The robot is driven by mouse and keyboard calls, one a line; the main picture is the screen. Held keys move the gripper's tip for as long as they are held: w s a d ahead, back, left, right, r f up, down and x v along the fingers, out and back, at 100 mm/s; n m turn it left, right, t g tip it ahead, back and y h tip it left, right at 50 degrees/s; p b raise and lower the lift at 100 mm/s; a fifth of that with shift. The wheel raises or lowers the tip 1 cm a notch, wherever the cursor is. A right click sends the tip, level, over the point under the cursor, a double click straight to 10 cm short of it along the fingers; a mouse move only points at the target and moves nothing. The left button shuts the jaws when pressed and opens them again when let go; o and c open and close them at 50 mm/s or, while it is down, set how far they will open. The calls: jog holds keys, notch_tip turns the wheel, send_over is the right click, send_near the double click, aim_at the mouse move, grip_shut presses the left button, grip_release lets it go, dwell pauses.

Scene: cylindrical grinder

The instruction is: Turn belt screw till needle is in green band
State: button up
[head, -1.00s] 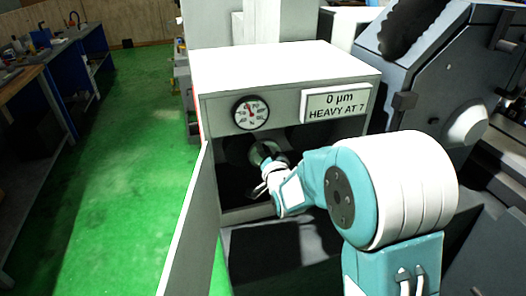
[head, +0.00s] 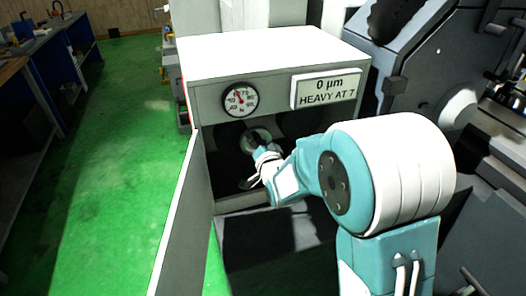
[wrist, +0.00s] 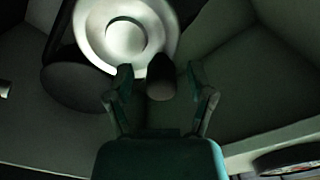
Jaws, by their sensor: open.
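The dial gauge (head: 240,99) is on the front of the grey cabinet. Its red needle points up and slightly left; a green band is too small to make out. My gripper (head: 256,168) reaches into the open cabinet below the gauge, in front of a pale round pulley (head: 248,141). In the wrist view the pulley (wrist: 88,32) fills the top. A dark rounded stub (wrist: 161,78), perhaps the belt screw, stands between the fingers of my open gripper (wrist: 162,86). The fingers look apart from it; contact cannot be told in the dark.
The cabinet door (head: 178,220) stands open at the left. Compartment walls (wrist: 260,85) lie close around the gripper. The grinder (head: 440,60) is at the right; green floor (head: 110,150) is clear at the left.

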jog(key=v, duration=1)
jog(key=shift+s, duration=0.35)
dwell(0.8)
jog(key=s+d+r+n+g+h, duration=0.1)
jog(key=s+d+g, duration=0.2)
jog(key=s, duration=0.5)
jog(key=s+d+r+n+g+h, duration=0.2)
jog(key=s+d+g, duration=0.2)
jog(key=s, duration=0.4)
jog(key=s+d+r+n+g+h, duration=0.2)
jog(key=s+d+g, duration=0.2)
jog(key=s, duration=0.4)
jog(key=shift+s+g, duration=0.2)
jog(key=shift+g, duration=0.2)
jog(key=shift+d, duration=0.1)
jog(key=shift+c, duration=0.9)
